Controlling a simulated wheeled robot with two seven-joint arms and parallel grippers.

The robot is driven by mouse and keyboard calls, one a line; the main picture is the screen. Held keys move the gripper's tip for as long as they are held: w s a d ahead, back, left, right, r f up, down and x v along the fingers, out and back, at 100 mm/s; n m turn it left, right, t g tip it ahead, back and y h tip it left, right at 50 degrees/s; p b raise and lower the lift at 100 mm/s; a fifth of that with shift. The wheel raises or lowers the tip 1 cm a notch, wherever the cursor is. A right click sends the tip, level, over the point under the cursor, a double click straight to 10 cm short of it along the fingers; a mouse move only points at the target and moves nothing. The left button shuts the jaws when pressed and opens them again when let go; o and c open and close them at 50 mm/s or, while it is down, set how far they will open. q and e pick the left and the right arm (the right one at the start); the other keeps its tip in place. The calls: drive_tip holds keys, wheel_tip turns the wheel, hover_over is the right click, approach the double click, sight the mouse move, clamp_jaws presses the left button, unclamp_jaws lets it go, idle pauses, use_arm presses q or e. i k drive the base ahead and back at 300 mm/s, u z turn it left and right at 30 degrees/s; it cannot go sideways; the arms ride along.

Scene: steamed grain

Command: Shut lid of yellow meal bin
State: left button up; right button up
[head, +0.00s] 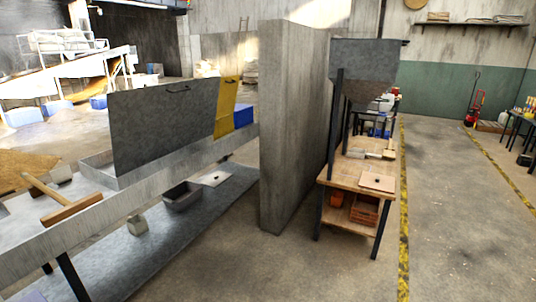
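A yellow panel (225,108) with a small dark handle near its top stands nearly upright at the far end of the long grey bench, left of the concrete wall. It looks like the raised lid of the yellow bin. A wider dark grey panel (165,120), also with a handle, stands upright beside it and nearer to me. The body of the yellow bin cannot be made out behind the grey panel and the bench edge. Neither of my grippers is in view.
A wooden tool (70,207) lies on the near bench end. A grey tray (182,195) sits on the lower shelf. The concrete wall (290,125) separates this bench from a wooden worktable (340,172). The floor at right is open.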

sight(229, 86)
drive_tip(key=i, duration=2.25)
drive_tip(key=u, duration=2.4)
drive_tip(key=i, duration=1.15)
drive_tip(key=z, duration=2.3)
drive_tip(key=k, duration=0.6)
